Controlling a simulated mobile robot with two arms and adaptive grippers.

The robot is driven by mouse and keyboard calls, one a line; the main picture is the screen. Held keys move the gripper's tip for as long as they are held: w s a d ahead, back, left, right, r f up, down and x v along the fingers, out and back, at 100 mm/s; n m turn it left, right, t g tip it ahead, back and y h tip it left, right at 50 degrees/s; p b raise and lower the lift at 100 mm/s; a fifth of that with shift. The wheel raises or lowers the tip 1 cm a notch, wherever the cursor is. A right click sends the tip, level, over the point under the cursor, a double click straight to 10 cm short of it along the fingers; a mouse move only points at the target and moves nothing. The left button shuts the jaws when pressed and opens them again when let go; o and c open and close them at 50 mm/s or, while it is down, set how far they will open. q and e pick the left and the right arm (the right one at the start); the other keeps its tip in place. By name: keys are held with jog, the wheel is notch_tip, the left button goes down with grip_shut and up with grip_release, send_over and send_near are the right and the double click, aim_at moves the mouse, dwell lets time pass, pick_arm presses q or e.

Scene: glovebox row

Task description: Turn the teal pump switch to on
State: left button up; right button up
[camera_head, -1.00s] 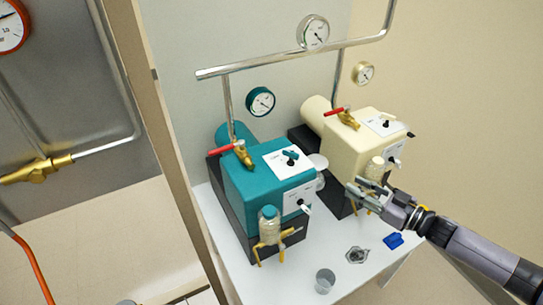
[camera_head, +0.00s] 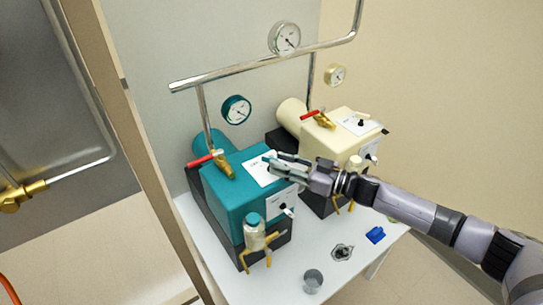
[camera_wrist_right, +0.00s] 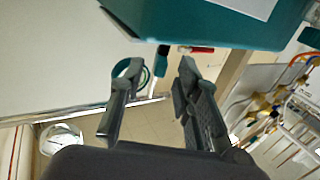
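The teal pump (camera_head: 228,190) stands on the white table, left of the cream one. Its top carries a white panel (camera_head: 258,172); the teal-and-black knob there is now mostly hidden by my right gripper. Its front panel (camera_head: 280,197) has a small black control with a white lever (camera_head: 287,210). I cannot tell which control is the switch. My right gripper (camera_head: 273,169) is above the top panel, its fingers pointing left. In the wrist view the right gripper (camera_wrist_right: 155,85) has its fingers apart, with nothing held; the teal pump body (camera_wrist_right: 215,25) is close by. My left gripper is not in view.
The cream pump (camera_head: 315,132) stands right behind my right gripper. A red-handled valve (camera_head: 207,158) and a capped bottle (camera_head: 254,232) are on the teal pump. A metal cup (camera_head: 313,281) and blue piece (camera_head: 375,235) lie on the table (camera_head: 225,275). A partition edge (camera_head: 125,130) stands left.

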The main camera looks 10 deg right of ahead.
jog(key=shift+x, duration=1.8)
jog(key=shift+c, duration=0.5)
grip_shut()
